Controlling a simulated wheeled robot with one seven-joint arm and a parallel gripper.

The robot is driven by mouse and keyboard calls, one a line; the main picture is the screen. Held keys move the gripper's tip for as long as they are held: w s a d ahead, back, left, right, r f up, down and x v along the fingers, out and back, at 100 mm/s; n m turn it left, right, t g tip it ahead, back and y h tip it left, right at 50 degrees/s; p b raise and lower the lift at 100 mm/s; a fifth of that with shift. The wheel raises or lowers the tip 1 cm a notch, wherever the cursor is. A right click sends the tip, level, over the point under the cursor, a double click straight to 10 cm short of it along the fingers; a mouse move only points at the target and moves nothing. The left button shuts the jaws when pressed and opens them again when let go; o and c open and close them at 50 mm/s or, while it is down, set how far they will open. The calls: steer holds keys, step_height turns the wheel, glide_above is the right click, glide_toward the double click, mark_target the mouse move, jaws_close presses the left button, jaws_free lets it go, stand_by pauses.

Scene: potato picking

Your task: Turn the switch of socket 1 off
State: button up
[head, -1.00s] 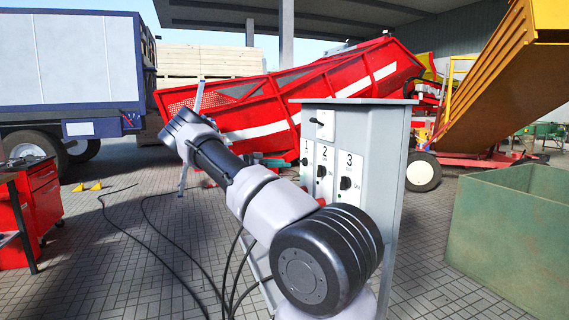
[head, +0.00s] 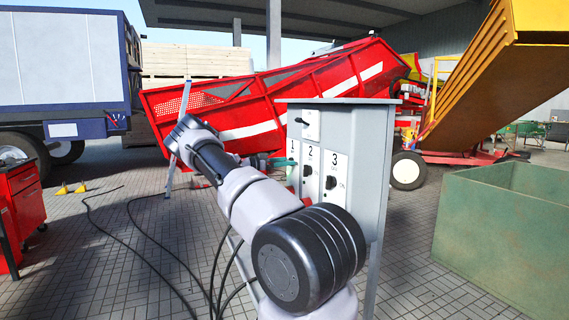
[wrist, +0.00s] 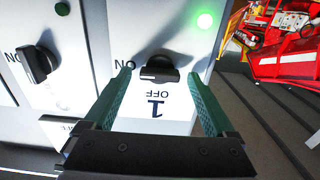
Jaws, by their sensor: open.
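The grey socket cabinet (head: 345,118) stands in the middle of the head view, with switches 1, 2 and 3 on its white front. In the wrist view the switch of socket 1 (wrist: 160,69) is a black knob, its grip lying crosswise, with ON lettered at its left and OFF below it. A green lamp (wrist: 204,20) glows above it. My gripper (wrist: 158,76) is open, its green fingers to either side of the knob. I cannot tell whether they touch it. In the head view my arm hides part of the cabinet.
The switch of socket 2 (wrist: 38,64) is left of my gripper in the wrist view. A green bin (head: 508,225) stands at the right. Black cables (head: 165,245) run over the paving at the left. A red tool cabinet (head: 22,205) is at the far left.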

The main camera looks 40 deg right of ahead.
steer(key=shift+d, duration=0.1)
steer(key=c, duration=1.4)
steer(key=shift+n, duration=0.3)
steer(key=n, duration=1.7)
steer(key=shift+w+f, duration=0.2)
steer(key=shift+f, duration=0.05)
steer(key=o, duration=1.4)
